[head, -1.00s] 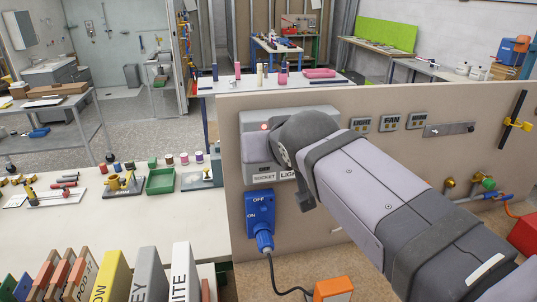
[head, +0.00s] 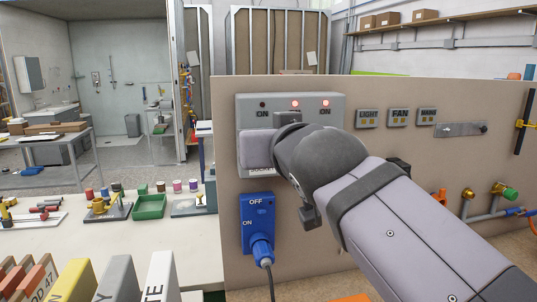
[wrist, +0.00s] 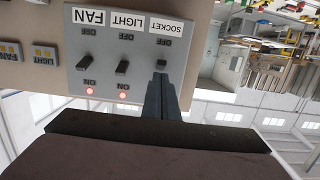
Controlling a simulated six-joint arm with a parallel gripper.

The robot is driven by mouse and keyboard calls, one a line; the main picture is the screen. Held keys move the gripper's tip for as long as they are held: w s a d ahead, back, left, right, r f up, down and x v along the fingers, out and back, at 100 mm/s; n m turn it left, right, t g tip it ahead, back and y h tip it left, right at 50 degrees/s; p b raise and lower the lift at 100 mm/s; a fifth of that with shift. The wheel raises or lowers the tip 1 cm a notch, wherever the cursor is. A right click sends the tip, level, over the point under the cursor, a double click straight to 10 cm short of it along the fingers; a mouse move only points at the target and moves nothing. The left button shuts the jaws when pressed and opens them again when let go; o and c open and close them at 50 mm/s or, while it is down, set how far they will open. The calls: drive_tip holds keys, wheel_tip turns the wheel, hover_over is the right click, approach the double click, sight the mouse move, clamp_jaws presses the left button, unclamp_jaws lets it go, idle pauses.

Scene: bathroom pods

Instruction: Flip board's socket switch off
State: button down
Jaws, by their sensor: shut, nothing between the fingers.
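The grey switch board (head: 330,101) is fixed to the beige panel, partly hidden by my arm in the head view. The wrist view shows it upside down, with FAN, LIGHT and SOCKET switches. The socket switch (wrist: 161,63) is by its OFF label, just beyond my fingertips; the fingers partly cover it. The head view shows the left, socket lamp (head: 263,104) dark. The light lamp (wrist: 123,96) and fan lamp (wrist: 90,92) glow red. My gripper (wrist: 161,76) is shut and empty, at or very near the socket switch; contact is unclear.
A blue ON/OFF unit (head: 257,212) with a plugged cable is below the board. Small LIGHT (head: 367,118), FAN (head: 399,117) and third plates are to the right. Pipes with valves (head: 467,194) are lower right. A white bench (head: 110,240) with small parts is left.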

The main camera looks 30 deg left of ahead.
drive_tip(key=s+d+f+b, duration=0.1)
drive_tip(key=s+d+b, duration=0.6)
drive_tip(key=shift+f, duration=0.35)
idle(0.6)
drive_tip(key=w+d+f+m+h+p, duration=0.1)
drive_tip(key=w+d+f+h+p, duration=0.45)
drive_tip(key=w+f, duration=0.4)
drive_tip(key=w+d+f+m+g+h+p, duration=0.35)
drive_tip(key=d+f+p, duration=0.35)
drive_tip(key=d+f, duration=0.6)
drive_tip(key=s+d+f+m+g+h+p, duration=0.2)
drive_tip(key=s+d+f+g+p, duration=0.35)
drive_tip(key=d, duration=0.55)
drive_tip(key=s+d+f+m+g+p, duration=0.1)
drive_tip(key=s+d+f+p, duration=0.1)
drive_tip(key=s+d+f, duration=0.2)
drive_tip(key=s+d+f+m+g+p, duration=0.1)
drive_tip(key=s+d+f, duration=0.3)
drive_tip(key=s, duration=0.6)
drive_tip(key=shift+d+g+h+p, duration=0.3)
drive_tip(key=shift+p, duration=0.25)
